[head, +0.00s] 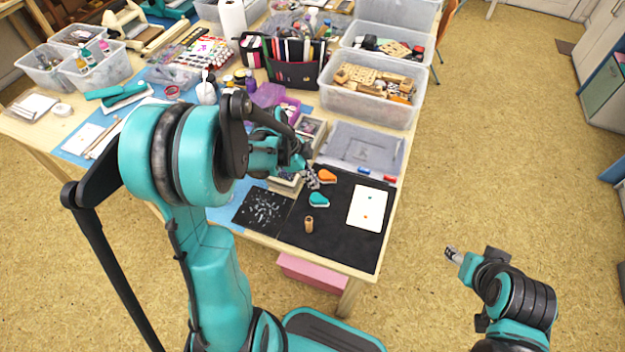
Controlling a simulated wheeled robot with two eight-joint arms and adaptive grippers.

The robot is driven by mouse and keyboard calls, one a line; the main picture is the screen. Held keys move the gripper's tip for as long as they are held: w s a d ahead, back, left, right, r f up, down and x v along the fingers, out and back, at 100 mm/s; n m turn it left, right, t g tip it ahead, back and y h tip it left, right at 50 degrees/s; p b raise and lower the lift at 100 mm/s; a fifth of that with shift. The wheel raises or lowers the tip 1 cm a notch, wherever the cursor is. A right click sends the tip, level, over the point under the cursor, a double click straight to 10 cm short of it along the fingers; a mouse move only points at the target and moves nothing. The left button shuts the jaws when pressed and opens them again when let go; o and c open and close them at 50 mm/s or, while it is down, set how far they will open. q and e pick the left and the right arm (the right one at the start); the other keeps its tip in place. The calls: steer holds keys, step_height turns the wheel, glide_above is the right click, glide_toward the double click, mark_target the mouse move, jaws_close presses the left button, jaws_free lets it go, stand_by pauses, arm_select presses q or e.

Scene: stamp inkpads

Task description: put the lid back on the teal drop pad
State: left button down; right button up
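A small teal drop-shaped piece (319,200) lies on the black mat (335,240). At this size I cannot tell whether it is the open pad, its lid, or both together. An orange drop-shaped piece (327,176) lies just behind it. My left gripper (312,181) is low over the mat's back left edge, beside the orange piece and behind the teal one. Its fingers are too small and overlapped to show their opening or any hold. My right gripper (452,254) is over the floor, right of the table, apart from all the objects; its finger gap is unclear.
A wooden cylinder (309,225) stands on the mat, in front of the teal piece. A white card (368,207) with a teal and an orange mark lies at right. A speckled black sheet (263,210) lies left. Trays and bins (372,100) crowd the back.

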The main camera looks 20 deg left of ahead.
mark_target(317, 197)
arm_select(q)
steer(key=shift+f+b, duration=2.45)
steer(key=shift+f, duration=0.5)
steer(key=shift+r, duration=0.2)
steer(key=shift+r+p, duration=2.75)
steer(key=shift+r, duration=0.65)
steer(key=s+d+r+n+t+y, duration=0.4)
steer(key=s+d+r+n+t, duration=0.1)
steer(key=s+r+n, duration=0.6)
steer(key=shift+s+d+r+n, duration=0.15)
steer(key=shift+s+r+n, duration=0.4)
steer(key=shift+n, duration=0.85)
